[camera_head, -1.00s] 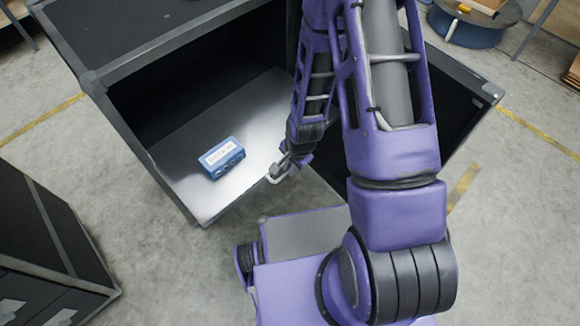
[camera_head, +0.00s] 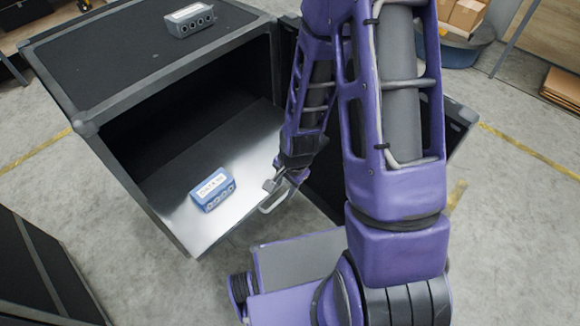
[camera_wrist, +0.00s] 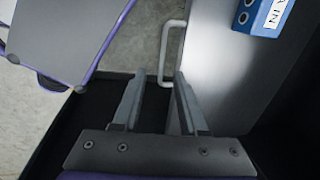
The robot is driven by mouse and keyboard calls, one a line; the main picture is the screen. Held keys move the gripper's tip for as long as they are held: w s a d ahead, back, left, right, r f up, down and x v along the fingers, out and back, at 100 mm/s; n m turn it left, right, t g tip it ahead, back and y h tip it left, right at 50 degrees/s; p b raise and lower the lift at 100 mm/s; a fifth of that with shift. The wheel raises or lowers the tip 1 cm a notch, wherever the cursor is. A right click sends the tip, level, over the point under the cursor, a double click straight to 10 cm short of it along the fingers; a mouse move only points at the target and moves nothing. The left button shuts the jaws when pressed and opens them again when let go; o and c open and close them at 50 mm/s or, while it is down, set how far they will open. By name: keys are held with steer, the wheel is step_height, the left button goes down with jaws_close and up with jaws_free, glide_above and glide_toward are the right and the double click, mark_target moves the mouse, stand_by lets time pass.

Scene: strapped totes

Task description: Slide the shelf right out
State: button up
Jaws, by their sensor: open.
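The shelf (camera_head: 188,212) is a pale metal panel in the lower part of a black case (camera_head: 120,150); its front edge sticks out a little from the opening. A light bar handle (camera_head: 276,200) stands on the shelf's front edge, and in the wrist view the handle (camera_wrist: 166,52) lies ahead of the fingertips. My gripper (camera_head: 272,183) is close to the handle; in the wrist view my gripper (camera_wrist: 158,78) has its two fingers apart, with nothing clearly held between them. Whether a finger touches the handle I cannot tell.
A blue labelled box (camera_head: 213,190) rests on the shelf, and it also shows in the wrist view (camera_wrist: 262,14). A grey box (camera_head: 190,20) sits on top of the case. The case's open door (camera_head: 455,125) is at right. Another black case (camera_head: 40,270) stands lower left.

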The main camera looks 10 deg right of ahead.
step_height(320, 180, up, 9)
steer(key=s+d+p, duration=0.1)
steer(key=p, duration=0.1)
steer(key=shift+s, duration=0.3)
